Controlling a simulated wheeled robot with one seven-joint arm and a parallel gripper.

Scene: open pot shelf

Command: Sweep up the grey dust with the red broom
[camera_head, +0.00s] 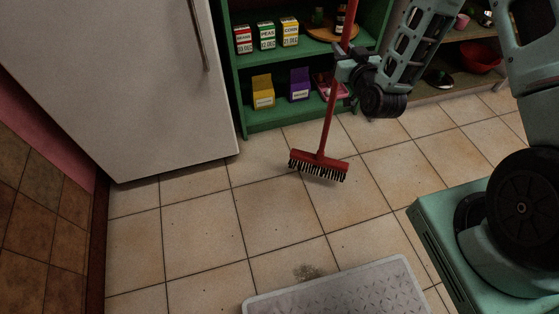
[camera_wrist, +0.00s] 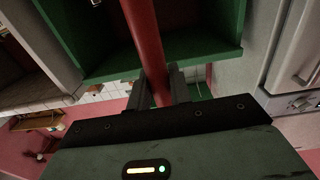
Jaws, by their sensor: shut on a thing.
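The red broom (camera_head: 320,166) is held nearly upright, its handle leaning a little to the right at the top. Its head with black and pale bristles is at or just above the tiled floor; I cannot tell whether it touches. My gripper (camera_head: 344,75) is shut on the broom's handle. In the wrist view the red handle (camera_wrist: 147,42) runs between the two fingers of my gripper (camera_wrist: 161,88). A patch of grey dust (camera_head: 307,272) lies on the tiles below the broom head in the picture, apart from it, at the far edge of a grey metal plate.
The grey textured plate (camera_head: 345,290) lies on the floor at the bottom. A white fridge (camera_head: 130,80) stands at the left. A green shelf (camera_head: 265,122) with boxes is behind the broom. A red bowl (camera_head: 482,57) sits on a shelf at the right. The tiles between are clear.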

